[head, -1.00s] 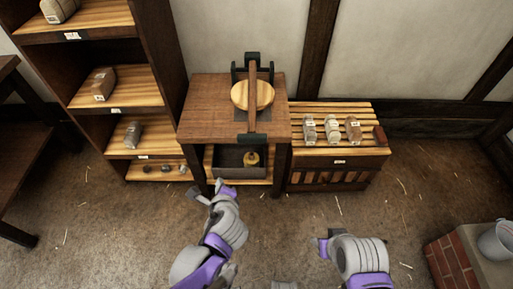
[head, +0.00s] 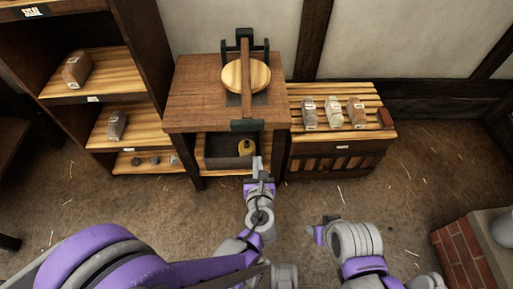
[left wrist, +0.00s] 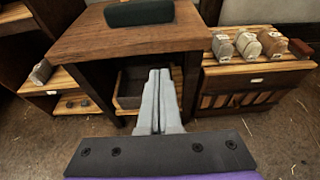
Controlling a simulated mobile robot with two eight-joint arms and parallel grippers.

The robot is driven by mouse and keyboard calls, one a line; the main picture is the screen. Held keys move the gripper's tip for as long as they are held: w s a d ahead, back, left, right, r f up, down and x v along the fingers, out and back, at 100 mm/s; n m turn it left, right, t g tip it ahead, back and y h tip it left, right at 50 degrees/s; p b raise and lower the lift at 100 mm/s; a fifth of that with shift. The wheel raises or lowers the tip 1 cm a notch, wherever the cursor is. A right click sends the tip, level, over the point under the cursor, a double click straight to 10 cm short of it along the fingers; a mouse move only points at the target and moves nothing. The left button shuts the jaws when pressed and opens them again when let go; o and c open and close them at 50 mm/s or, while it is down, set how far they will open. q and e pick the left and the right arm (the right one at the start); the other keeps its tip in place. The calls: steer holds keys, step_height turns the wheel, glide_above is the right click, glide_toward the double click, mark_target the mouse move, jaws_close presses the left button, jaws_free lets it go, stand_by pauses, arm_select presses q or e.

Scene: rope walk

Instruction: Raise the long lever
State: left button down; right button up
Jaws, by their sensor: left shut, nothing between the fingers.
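The long lever (head: 247,90) is a wooden bar lying across the top of a small wooden table (head: 195,110). It runs from a black bracket (head: 243,38) at the back to a dark grip (head: 247,126) at the table's front edge. A round wooden disc (head: 232,77) sits under the bar. In the left wrist view the dark grip (left wrist: 138,12) shows at the top. My left gripper (head: 257,165) is shut and empty, in front of the table and below the grip, apart from it. My right gripper (head: 318,234) is low at the right; its fingers are unclear.
A dark tray (head: 222,162) with a yellowish knob (head: 245,147) sits on the table's lower shelf. A slatted bench (head: 365,92) with several labelled bundles stands right, a shelf unit (head: 150,60) left. A brick block (head: 460,258) stands at the lower right. Floor between is open.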

arm_select(q)
steer(key=w+b, duration=0.1)
steer(key=w, duration=0.8)
steer(key=shift+r, duration=0.45)
steer(key=shift+s+r, duration=0.1)
